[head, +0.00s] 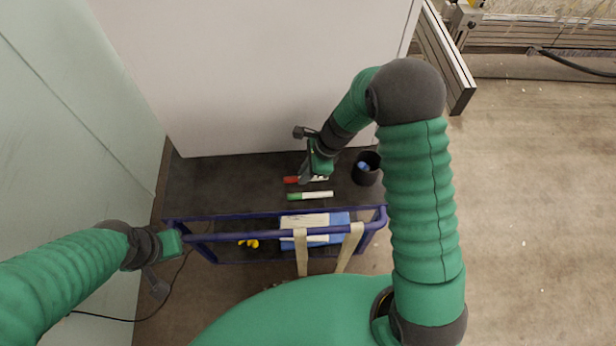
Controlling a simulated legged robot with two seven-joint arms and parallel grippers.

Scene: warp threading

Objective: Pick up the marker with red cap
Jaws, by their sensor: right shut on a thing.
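The marker with red cap (291,180) lies on the dark tabletop, its red end pointing left. My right gripper (306,178) is over it and shut on it; the fingers hide part of its white body. A second marker with a green cap (311,196) lies just in front, roughly parallel and apart from the gripper. My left gripper (178,243) is at the left end of the blue rail; its fingers are too small and unclear to tell whether it is open.
A black cup (366,168) with something blue inside stands right of the markers. A blue rail frame (270,215) runs along the table's front edge. A blue and white box (322,222) and a yellow item (249,243) are below it. The dark tabletop (220,185) is clear at left.

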